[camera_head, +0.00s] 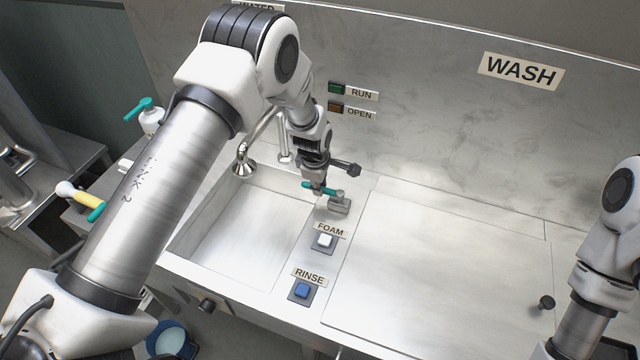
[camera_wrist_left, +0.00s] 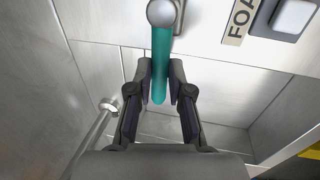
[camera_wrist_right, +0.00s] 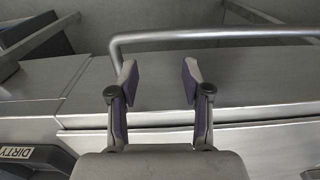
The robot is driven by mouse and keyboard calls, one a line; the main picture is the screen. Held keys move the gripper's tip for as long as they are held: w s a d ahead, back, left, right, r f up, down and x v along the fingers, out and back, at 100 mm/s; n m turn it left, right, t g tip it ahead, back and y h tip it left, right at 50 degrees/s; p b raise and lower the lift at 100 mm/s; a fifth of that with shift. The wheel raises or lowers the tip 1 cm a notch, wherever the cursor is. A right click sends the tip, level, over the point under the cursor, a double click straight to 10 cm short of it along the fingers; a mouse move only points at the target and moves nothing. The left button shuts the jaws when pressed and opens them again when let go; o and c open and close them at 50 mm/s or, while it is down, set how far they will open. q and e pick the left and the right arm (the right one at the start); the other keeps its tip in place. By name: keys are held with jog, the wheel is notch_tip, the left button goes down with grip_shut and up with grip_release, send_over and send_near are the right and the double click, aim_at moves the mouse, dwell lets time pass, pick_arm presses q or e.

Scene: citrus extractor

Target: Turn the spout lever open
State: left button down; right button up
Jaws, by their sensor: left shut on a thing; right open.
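The spout lever is a teal bar (camera_head: 310,185) beside the sink, on a grey metal base (camera_head: 339,204) behind the FOAM button. In the left wrist view the lever (camera_wrist_left: 161,45) runs from a round metal hub (camera_wrist_left: 161,12) down between my fingers. My left gripper (camera_head: 319,184) is shut on the lever; the fingers lie on both sides of its free end. My right gripper (camera_wrist_right: 160,80) is open and empty in the right wrist view, above metal panels and a rail. Its fingers are out of the head view.
The steel sink basin (camera_head: 215,245) lies left of the lever, with a curved tap (camera_head: 262,133) at its back. FOAM (camera_head: 324,241) and RINSE (camera_head: 301,291) buttons sit in front. A bare steel counter (camera_head: 440,270) spreads right. RUN (camera_head: 336,88) and OPEN (camera_head: 335,107) lights are on the wall.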

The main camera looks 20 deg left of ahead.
pick_arm(q)
jog(key=c, duration=1.2)
grip_release()
jog(key=shift+s+f, duration=0.2)
jog(key=shift+o, duration=0.6)
jog(key=shift+w+a, duration=0.15)
jog(key=shift+a, duration=0.1)
jog(key=v, duration=1.1)
jog(key=shift+r, duration=0.4)
